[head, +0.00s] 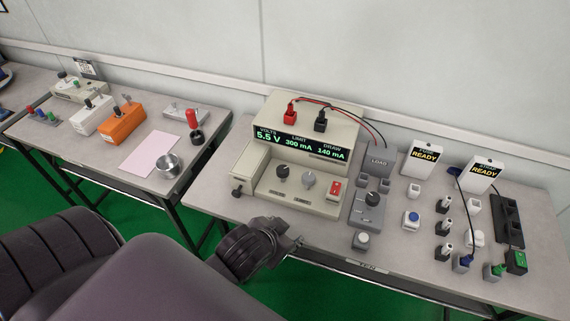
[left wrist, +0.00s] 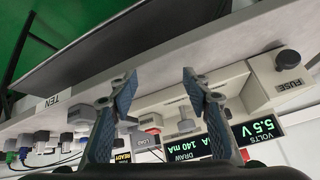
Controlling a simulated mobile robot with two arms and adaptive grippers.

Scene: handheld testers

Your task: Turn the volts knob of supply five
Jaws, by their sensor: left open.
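The beige power supply (head: 318,118) stands on the right bench. Its display (head: 298,142) reads VOLTS 5.5 V, LIMIT 300 mA, DRAW 140 mA. A black knob (head: 282,172) and a grey knob (head: 308,180) stand on its lower deck; their labels are too small to read. My left gripper (head: 292,243) is at the bench's front edge, in front of the supply and apart from both knobs. In the left wrist view, upside down, my left gripper (left wrist: 158,82) is open and empty, with the display (left wrist: 258,130) beyond it. My right gripper is not in view.
A fuse cap (head: 237,192) sticks out at the supply's left; a red switch (head: 335,188) is at its right. Leads run to the LOAD box (head: 378,162). A grey dial box (head: 368,208) and several sockets crowd the right. The bench edge label (left wrist: 55,100) reads TEN.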

